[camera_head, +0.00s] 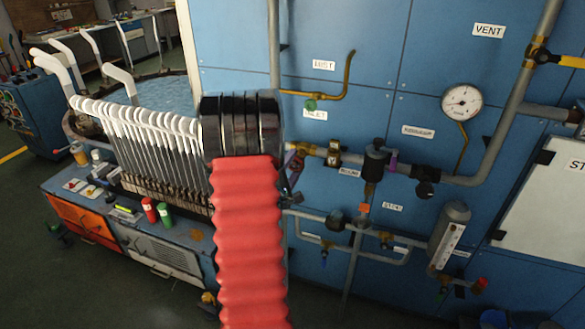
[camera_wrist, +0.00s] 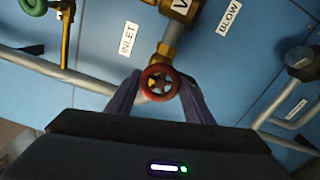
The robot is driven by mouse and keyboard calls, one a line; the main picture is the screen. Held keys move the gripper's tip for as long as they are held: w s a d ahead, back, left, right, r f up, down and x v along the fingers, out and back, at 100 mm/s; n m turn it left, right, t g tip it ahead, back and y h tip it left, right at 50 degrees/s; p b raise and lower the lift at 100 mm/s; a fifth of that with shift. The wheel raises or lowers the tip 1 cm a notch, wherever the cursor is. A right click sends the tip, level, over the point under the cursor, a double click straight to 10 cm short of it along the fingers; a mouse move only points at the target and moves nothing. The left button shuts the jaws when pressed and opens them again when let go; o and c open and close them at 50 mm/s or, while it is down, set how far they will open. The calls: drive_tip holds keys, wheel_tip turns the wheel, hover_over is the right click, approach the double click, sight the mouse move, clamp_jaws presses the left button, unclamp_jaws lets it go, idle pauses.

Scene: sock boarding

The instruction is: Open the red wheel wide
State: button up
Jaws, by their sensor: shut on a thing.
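The red wheel (camera_wrist: 160,83) is a small spoked handwheel on a brass valve (camera_wrist: 168,50), in the middle of the wrist view. My gripper (camera_wrist: 160,86) has its two dark purple fingers on either side of the wheel's rim, shut on it. In the head view my arm's black rings and red bellows cover much of the middle. My gripper (camera_head: 297,160) shows only partly there, beside the brass pipe end, and the wheel cannot be made out clearly.
Blue panels carry pipes, a round gauge (camera_head: 462,102) and labels. A green wheel (camera_head: 310,104) sits above the INLET label; it also shows in the wrist view (camera_wrist: 40,8). A rack of white forms (camera_head: 150,135) stands left of my arm, above a bench (camera_head: 60,185).

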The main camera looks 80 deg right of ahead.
drive_tip(key=shift+w+f, duration=0.1)
drive_tip(key=shift+f, duration=0.15)
drive_tip(key=o, duration=1)
drive_tip(key=shift+r, duration=0.1)
drive_tip(key=shift+o, duration=0.2)
drive_tip(key=shift+r, duration=0.1)
drive_tip(key=shift+a, duration=0.1)
drive_tip(key=w+a, duration=0.1)
drive_tip(key=a, duration=1.2)
drive_tip(key=shift+a, duration=0.3)
